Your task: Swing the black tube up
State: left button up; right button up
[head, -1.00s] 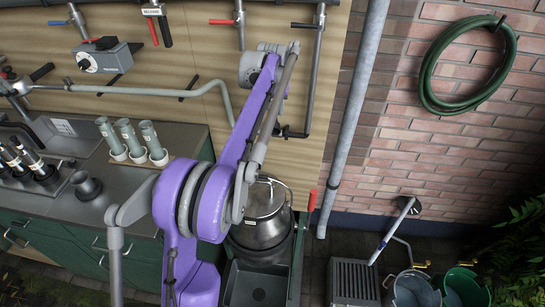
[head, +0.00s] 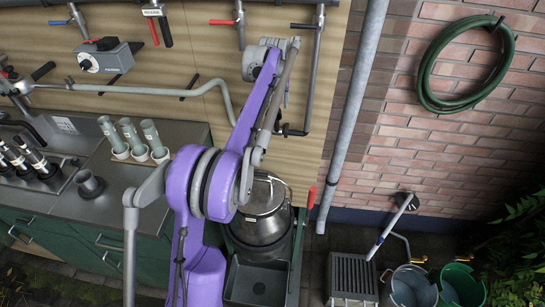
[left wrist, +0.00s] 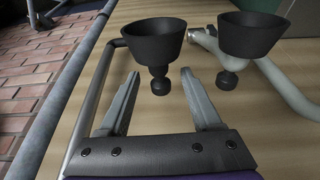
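A dark tube (head: 313,75) hangs down the wooden panel below a valve with a black handle (head: 303,26), and bends left at its lower end (head: 290,132). I take it to be the black tube. In the left wrist view a thin dark tube (left wrist: 96,85) with a bent end runs outside the left-hand finger. Two black cups with short stems (left wrist: 156,42) (left wrist: 250,35) show beyond the fingertips. My right gripper is not in view.
A grey drainpipe (head: 352,110) runs beside the panel's right edge. A bent grey pipe (head: 150,87) crosses the panel. A metal churn (head: 262,215) stands below my arm. A green hose (head: 432,65) hangs on the brick wall. Buckets (head: 410,290) stand on the floor at right.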

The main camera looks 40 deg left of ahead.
pick_arm(q)
jog(key=shift+s+r, duration=0.1)
jog(key=shift+s, duration=0.05)
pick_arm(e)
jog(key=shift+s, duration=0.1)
pick_arm(q)
jog(key=shift+r+p, duration=0.3)
jog(key=shift+r, duration=0.25)
jog(key=shift+p+v, duration=1.1)
jog(key=shift+v, duration=1.85)
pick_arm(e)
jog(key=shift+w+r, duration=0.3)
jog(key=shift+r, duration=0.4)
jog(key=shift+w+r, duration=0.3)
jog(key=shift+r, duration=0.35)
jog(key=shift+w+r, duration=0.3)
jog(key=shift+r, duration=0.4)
pick_arm(q)
jog(key=shift+s+d+f, duration=0.1)
jog(key=shift+s, duration=0.05)
